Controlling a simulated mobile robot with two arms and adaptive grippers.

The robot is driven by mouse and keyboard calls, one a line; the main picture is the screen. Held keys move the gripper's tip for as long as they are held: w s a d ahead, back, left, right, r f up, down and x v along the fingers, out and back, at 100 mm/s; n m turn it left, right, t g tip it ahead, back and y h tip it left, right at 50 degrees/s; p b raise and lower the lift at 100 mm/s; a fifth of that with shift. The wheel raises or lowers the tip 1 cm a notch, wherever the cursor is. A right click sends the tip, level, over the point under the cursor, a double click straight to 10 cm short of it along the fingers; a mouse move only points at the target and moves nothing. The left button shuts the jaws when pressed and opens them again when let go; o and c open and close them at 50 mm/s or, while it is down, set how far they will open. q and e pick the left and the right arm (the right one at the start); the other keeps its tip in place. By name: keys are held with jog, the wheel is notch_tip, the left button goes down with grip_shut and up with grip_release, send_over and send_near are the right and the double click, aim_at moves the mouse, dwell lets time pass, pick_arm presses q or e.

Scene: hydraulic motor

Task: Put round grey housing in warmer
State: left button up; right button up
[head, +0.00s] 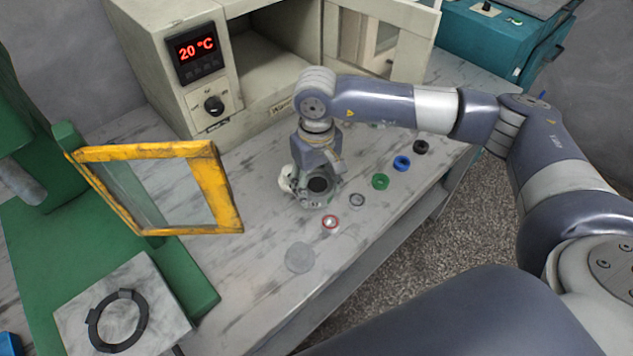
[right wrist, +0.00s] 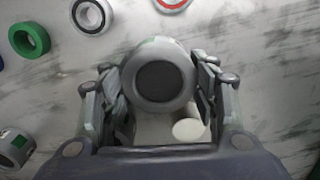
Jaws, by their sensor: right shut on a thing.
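The round grey housing (head: 319,187) is on the table in front of the warmer, partly hidden by my right gripper in the head view. In the right wrist view the housing (right wrist: 159,75) shows its dark round opening, between the two fingers. My right gripper (right wrist: 158,85) is shut on it. The warmer (head: 180,50) is a beige box with a red "20 °C" display (head: 196,47). Its door (head: 390,35) stands open to the right and its chamber is empty where I see it. My left gripper is not in view.
Several rings lie along the table's right side, among them a green ring (head: 380,181), a blue ring (head: 402,163) and a black ring (head: 420,147). A red-rimmed ring (head: 330,223) and a grey disc (head: 299,257) lie in front. A green press with a yellow-framed guard (head: 222,190) stands left.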

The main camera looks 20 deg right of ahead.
jog(key=shift+f, duration=0.15)
jog(key=shift+f, duration=0.1)
jog(key=o, duration=1.3)
jog(key=shift+o, duration=0.2)
